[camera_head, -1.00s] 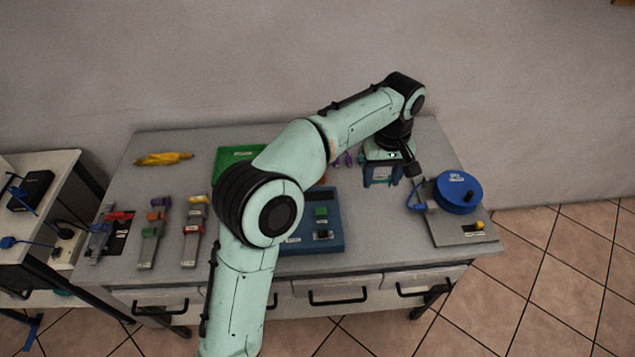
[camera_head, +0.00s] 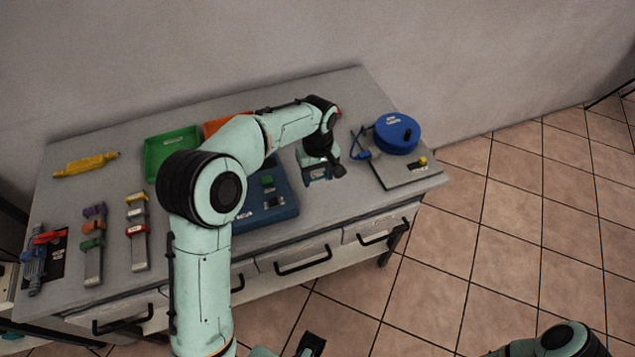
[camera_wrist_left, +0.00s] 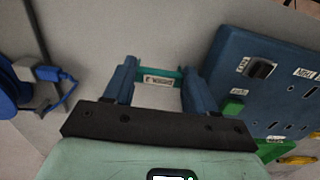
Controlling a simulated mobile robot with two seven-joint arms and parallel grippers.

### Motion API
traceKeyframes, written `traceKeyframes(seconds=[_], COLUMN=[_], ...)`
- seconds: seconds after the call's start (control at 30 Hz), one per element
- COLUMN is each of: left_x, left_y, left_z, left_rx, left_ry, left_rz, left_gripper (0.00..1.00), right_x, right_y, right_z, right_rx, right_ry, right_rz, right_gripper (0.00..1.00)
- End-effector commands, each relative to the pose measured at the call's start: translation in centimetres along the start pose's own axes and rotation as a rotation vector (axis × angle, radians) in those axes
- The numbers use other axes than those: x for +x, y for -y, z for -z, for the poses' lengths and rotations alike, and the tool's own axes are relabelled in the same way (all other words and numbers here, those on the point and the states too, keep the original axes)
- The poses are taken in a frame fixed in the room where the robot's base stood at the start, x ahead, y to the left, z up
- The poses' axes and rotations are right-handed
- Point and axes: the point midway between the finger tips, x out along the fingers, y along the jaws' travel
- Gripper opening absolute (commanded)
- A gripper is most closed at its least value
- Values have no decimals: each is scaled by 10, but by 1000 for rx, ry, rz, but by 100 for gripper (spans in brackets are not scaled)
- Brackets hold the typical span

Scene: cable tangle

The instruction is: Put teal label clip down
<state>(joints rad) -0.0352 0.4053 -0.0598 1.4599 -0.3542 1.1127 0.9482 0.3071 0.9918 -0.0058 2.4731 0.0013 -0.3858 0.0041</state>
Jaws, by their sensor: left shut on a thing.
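My left gripper (camera_head: 318,178) points down over the right part of the grey workbench (camera_head: 345,205), between the blue panel box (camera_head: 278,208) and the blue reel. In the left wrist view its two blue fingers (camera_wrist_left: 160,82) are shut on the teal label clip (camera_wrist_left: 181,74). The clip lies crosswise between the fingertips and its white printed label shows. I cannot tell whether the clip touches the bench top.
A blue reel (camera_head: 397,133) sits on a grey plate (camera_head: 405,172) to the right. A green tray (camera_head: 170,150) and an orange tray (camera_head: 212,126) are at the back. A yellow tool (camera_head: 86,164) and several colored clips on grey bars (camera_head: 139,250) are at the left.

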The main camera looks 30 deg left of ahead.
Motion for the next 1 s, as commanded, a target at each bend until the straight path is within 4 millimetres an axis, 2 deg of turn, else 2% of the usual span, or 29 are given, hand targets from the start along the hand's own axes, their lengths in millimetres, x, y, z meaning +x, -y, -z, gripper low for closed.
traceKeyframes(seconds=[0.03, 0.2, 0.63, 0.67, 0.73, 1.0], left_x=[13, 36, 42, 42, 42, 41], left_y=[1, 1, 1, 1, 0, 0], left_z=[-1, 0, 0, 0, 0, 0], left_rx=[0, 1, 1, 1, 1, 1], left_ry=[4, 2, 1, 1, 1, 1], left_rz=[5, 3, 2, 2, 1, 1], left_gripper=[24, 24, 24, 59, 82, 82], right_x=[2, 4, 6, 6, 6, 5], right_y=[-1, -2, -2, -2, -2, -2], right_z=[0, 0, -1, -1, -1, -1], right_rx=[0, 1, 1, 1, 1, 1], right_ry=[1, 1, 2, 2, 2, 2], right_rz=[0, -1, -1, -1, -1, -1], right_gripper=[40, 40, 40, 40, 40, 40])
